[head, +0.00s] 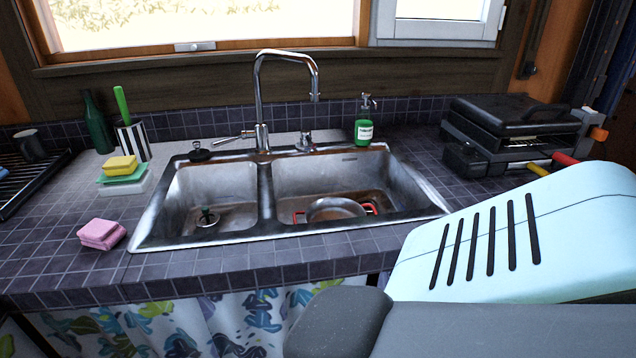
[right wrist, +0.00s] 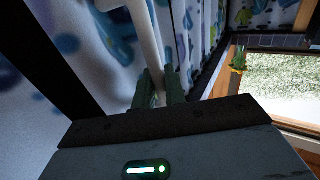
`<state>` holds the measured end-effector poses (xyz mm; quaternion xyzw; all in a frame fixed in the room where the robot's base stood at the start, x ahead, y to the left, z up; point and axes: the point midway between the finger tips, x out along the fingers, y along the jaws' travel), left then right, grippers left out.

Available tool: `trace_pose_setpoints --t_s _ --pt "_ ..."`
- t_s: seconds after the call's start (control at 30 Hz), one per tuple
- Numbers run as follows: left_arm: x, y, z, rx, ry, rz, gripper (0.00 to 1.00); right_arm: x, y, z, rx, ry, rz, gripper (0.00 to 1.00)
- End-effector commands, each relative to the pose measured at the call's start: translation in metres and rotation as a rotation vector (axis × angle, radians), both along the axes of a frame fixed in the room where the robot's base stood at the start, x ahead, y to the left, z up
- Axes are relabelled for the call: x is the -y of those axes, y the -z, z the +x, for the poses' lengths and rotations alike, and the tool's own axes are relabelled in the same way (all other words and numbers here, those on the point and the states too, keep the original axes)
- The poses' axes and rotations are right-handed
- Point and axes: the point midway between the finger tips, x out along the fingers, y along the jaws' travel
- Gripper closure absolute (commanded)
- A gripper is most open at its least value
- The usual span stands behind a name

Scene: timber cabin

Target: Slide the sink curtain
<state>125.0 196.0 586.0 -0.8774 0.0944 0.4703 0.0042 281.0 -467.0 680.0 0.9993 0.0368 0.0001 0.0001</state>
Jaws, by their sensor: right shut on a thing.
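The sink curtain (head: 170,330) is white with blue, green and yellow leaf shapes. It hangs below the counter's front edge in the head view, and my right arm covers its right part. In the right wrist view my right gripper (right wrist: 155,90) is shut on a pale edge or fold of the curtain, which runs up between the two dark fingers. More curtain cloth (right wrist: 95,45) hangs around the fingers there. My right gripper does not show in the head view. My left gripper is in neither view.
The tiled counter (head: 70,250) holds a double steel sink (head: 265,200) with a pan (head: 335,209) in it. A pink sponge (head: 102,233) lies near the front left. A black grill (head: 515,125) stands at the right, and a green soap bottle (head: 363,128) behind the sink.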

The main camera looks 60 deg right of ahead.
Motion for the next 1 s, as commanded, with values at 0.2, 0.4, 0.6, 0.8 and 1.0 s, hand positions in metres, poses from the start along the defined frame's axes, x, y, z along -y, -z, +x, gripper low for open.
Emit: trace_pose_setpoints --t_s 0.2,0.4,0.6,0.8,1.0 --pt "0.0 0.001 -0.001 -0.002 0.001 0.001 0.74 0.015 0.001 -0.02 -0.003 -0.001 -0.001 1.0" --pt "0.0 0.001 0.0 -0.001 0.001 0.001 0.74 0.018 0.001 -0.025 -0.003 0.001 0.0 1.0" --pt "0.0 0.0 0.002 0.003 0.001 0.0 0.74 0.019 0.002 -0.026 -0.005 0.003 0.0 1.0" --pt "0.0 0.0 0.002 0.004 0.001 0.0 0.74 0.02 0.002 -0.025 -0.005 0.004 0.0 0.71" --pt "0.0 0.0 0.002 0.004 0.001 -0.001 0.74 0.019 0.001 -0.024 -0.002 0.002 0.0 0.71"
